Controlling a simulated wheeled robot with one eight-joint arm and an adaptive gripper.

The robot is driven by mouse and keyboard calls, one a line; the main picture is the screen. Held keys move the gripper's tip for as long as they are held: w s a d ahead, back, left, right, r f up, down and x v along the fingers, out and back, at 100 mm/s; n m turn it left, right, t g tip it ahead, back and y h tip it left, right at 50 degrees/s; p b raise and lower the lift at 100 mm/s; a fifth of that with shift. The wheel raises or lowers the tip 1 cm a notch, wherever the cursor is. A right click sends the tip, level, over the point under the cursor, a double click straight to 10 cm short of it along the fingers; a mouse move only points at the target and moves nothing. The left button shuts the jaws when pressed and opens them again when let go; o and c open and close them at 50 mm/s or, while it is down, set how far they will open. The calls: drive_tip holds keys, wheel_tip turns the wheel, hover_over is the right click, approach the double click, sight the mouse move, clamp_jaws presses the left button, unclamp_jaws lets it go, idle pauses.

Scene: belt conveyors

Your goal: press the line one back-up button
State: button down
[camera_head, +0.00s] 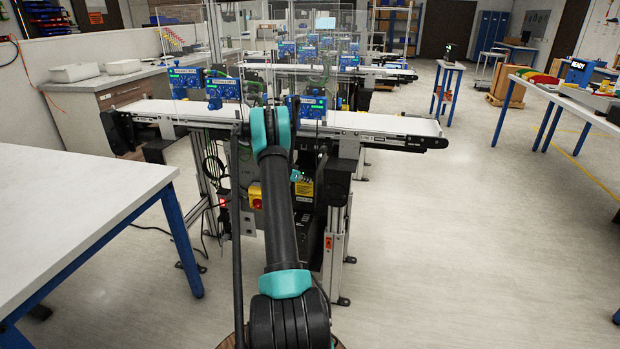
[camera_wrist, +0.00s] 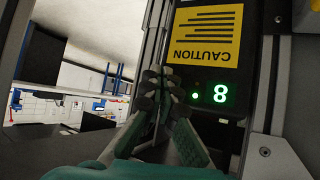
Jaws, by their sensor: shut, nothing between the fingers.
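My gripper (camera_wrist: 158,82) is shut and empty in the wrist view, its fingertips close together in front of a dark control box. The box carries a yellow caution label (camera_wrist: 206,36), upside down in this view, with a lit green digit (camera_wrist: 220,93) and a small green light (camera_wrist: 195,96) below it. The fingertips appear just left of the green light; whether they touch the box I cannot tell. I cannot make out a button marked back-up. In the head view the label (camera_head: 304,190) shows under the nearest conveyor (camera_head: 385,123); my arm hides much there.
A yellow switch box with a red knob (camera_head: 256,195) sits left of my arm under the conveyor. A white table (camera_head: 70,215) fills the left foreground. More conveyors (camera_head: 340,70) stand behind. The floor to the right is clear up to another table.

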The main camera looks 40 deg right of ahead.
drive_tip(key=shift+s+a, duration=1.5)
drive_tip(key=shift+a, duration=0.25)
drive_tip(key=s+a+r+n+t+y, duration=0.1)
drive_tip(key=s+a+r+n+y, duration=0.2)
drive_tip(key=a, duration=0.6)
drive_tip(key=s+a+r+n, duration=0.2)
drive_tip(key=s+a+r, duration=0.4)
drive_tip(key=a, duration=0.3)
drive_tip(key=s+a+r+n+t+y, duration=0.1)
drive_tip(key=s+a+r+n+y, duration=0.2)
drive_tip(key=a, duration=0.6)
drive_tip(key=s+a+f+n+y, duration=0.1)
drive_tip(key=s+a+n, duration=0.3)
drive_tip(key=s+a, duration=0.7)
drive_tip(key=s+a+n+y, duration=0.3)
drive_tip(key=s+a, duration=0.7)
drive_tip(key=s, duration=0.6)
drive_tip(key=shift+s+a+f+n+y, duration=0.15)
drive_tip(key=shift+a+f+n+y, duration=0.2)
drive_tip(key=shift+n, duration=0.15)
drive_tip(key=shift+d, duration=0.1)
